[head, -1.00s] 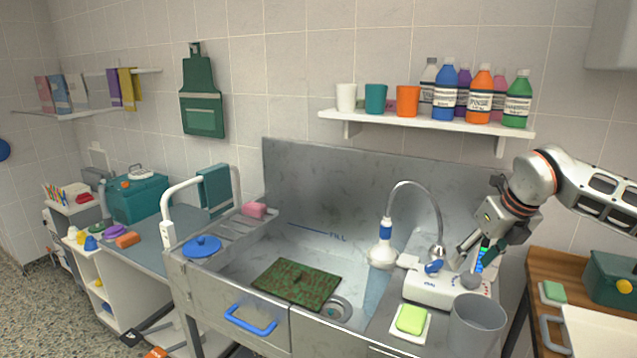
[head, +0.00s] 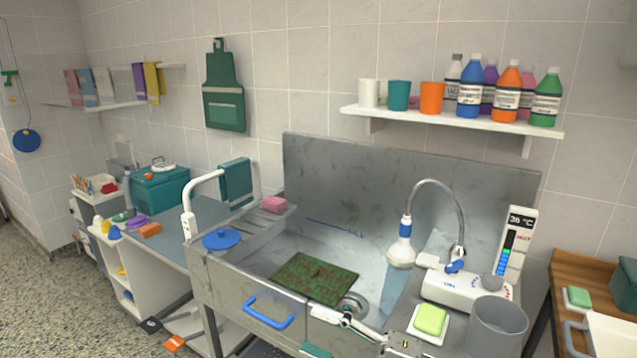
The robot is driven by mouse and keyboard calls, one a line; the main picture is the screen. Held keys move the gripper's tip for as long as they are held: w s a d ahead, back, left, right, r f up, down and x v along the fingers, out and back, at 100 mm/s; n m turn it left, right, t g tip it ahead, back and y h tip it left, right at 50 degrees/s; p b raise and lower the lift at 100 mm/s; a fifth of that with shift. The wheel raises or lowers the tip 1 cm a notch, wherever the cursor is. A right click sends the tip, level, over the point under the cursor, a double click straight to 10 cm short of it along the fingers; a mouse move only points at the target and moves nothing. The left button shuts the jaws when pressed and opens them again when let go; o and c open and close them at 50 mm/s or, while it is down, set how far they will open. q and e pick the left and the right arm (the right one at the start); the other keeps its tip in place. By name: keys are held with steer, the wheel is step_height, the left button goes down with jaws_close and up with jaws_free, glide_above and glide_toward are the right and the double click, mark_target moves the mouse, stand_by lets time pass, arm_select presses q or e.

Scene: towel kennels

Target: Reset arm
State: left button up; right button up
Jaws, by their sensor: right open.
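My right gripper (head: 345,321) is low in the head view, in front of the tub's front wall and below the drain. It is small and partly cut off by the lower edge, with its jaws open and nothing seen between them. My left gripper is not in view. The steel wash tub (head: 228,288) fills the middle, with a green-brown mat (head: 314,278) lying inside and a blue handle (head: 267,313) on its front.
A shower head (head: 401,250) hangs on a curved hose beside the control unit with a temperature display (head: 520,222). A green sponge (head: 430,319) and a grey bucket (head: 497,328) stand on the right ledge. A shelf (head: 450,121) holds cups and bottles.

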steer(key=d+f+m+t+h, duration=0.95)
steer(key=f+m, duration=0.45)
steer(key=m, duration=0.3)
steer(key=s+d+f+m+g+h, duration=0.3)
steer(key=s+d+f+m, duration=0.1)
steer(key=s+f, duration=0.4)
steer(key=s+d+f+m+g+h, duration=0.3)
steer(key=s+d+f, duration=0.3)
steer(key=f, duration=0.4)
steer(key=shift+s+m, duration=0.4)
steer(key=shift+s, duration=0.45)
